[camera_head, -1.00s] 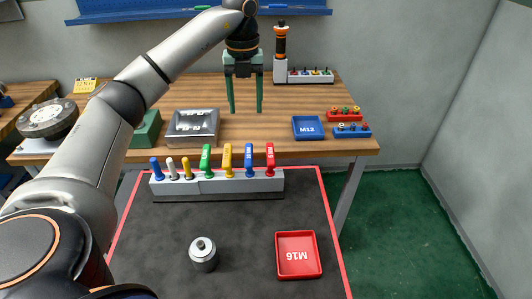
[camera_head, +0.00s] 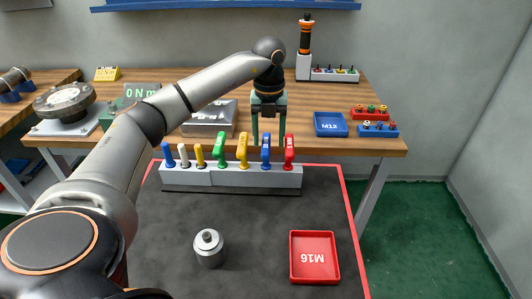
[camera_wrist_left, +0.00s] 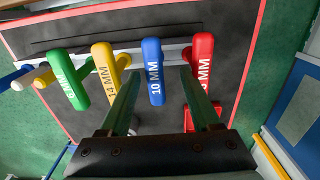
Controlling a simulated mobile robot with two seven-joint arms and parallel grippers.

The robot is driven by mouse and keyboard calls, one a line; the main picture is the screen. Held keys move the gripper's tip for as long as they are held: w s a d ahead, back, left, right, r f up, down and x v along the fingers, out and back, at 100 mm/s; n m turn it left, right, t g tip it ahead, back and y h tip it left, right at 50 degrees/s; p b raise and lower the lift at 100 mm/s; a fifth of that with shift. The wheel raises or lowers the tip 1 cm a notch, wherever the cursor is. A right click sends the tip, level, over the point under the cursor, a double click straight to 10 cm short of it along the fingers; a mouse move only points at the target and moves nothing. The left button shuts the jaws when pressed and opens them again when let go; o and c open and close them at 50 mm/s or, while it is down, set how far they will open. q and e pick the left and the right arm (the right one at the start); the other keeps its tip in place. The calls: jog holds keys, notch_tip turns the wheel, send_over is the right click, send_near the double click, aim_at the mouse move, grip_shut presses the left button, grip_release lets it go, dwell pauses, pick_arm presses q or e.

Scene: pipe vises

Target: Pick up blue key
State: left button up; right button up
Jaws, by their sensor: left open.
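The blue key (camera_head: 266,148), with a T-shaped handle marked 10 MM, stands upright in a grey rack (camera_head: 230,178) between a yellow key and a red key. In the wrist view the blue key (camera_wrist_left: 153,72) is between my finger lines, beyond the palm. My left gripper (camera_head: 269,140) is open and empty, with its fingers pointing down above and behind the blue key. Its fingers also show in the wrist view (camera_wrist_left: 159,76), one on each side of the blue handle; I cannot tell whether they touch it.
The yellow key (camera_head: 243,148) and red key (camera_head: 289,150) stand close on either side. A green key (camera_head: 221,148) and several slim handles share the rack. A metal cylinder (camera_head: 209,250) and red M16 tray (camera_head: 314,258) sit on the dark mat in front.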

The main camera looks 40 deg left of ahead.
aim_at(266, 165)
pick_arm(q)
jog(key=f, duration=0.5)
jog(key=shift+s+a+f, duration=0.15)
jog(key=shift+s+a, duration=0.1)
jog(key=shift+s, duration=0.05)
grip_shut()
dwell(0.4)
